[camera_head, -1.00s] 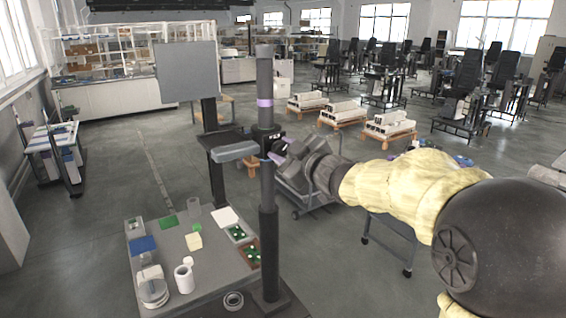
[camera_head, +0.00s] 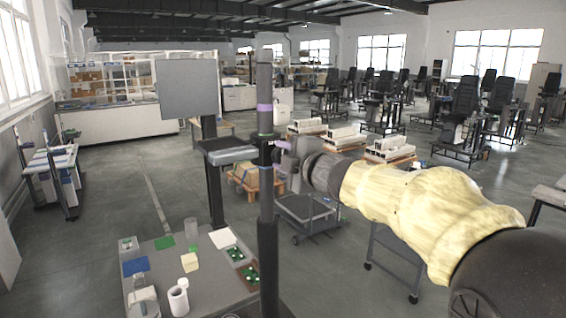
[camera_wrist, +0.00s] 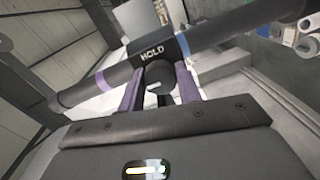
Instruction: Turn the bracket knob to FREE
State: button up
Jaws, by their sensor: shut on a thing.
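The dark bracket (camera_head: 265,139) sits on the upright dark column (camera_head: 265,85). In the wrist view the bracket (camera_wrist: 158,50) shows the word HOLD in white letters. The round dark knob (camera_wrist: 156,84) is below that word, with a small pale mark on its face. My gripper (camera_wrist: 157,92) has its purple fingers on both sides of the knob and is shut on it. In the head view my gripper (camera_head: 281,144) reaches the bracket from the right; the knob is too small to make out there. FREE is not readable in either view.
A grey screen (camera_head: 187,88) and a grey shelf (camera_head: 232,155) stand left of the column. A workbench (camera_head: 210,285) with jars, cards and green boards is below. A dark cart (camera_head: 307,212) stands behind my arm. Open floor lies at the left.

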jog(key=shift+r, duration=0.2)
dwell(0.3)
jog(key=o, duration=1)
jog(key=shift+s, duration=0.15)
jog(key=shift+c, duration=0.2)
jog(key=b+v, duration=0.2)
jog(key=v, duration=1.5)
jog(key=shift+s+d, duration=0.15)
jog(key=shift+s, duration=0.05)
jog(key=shift+f, duration=0.1)
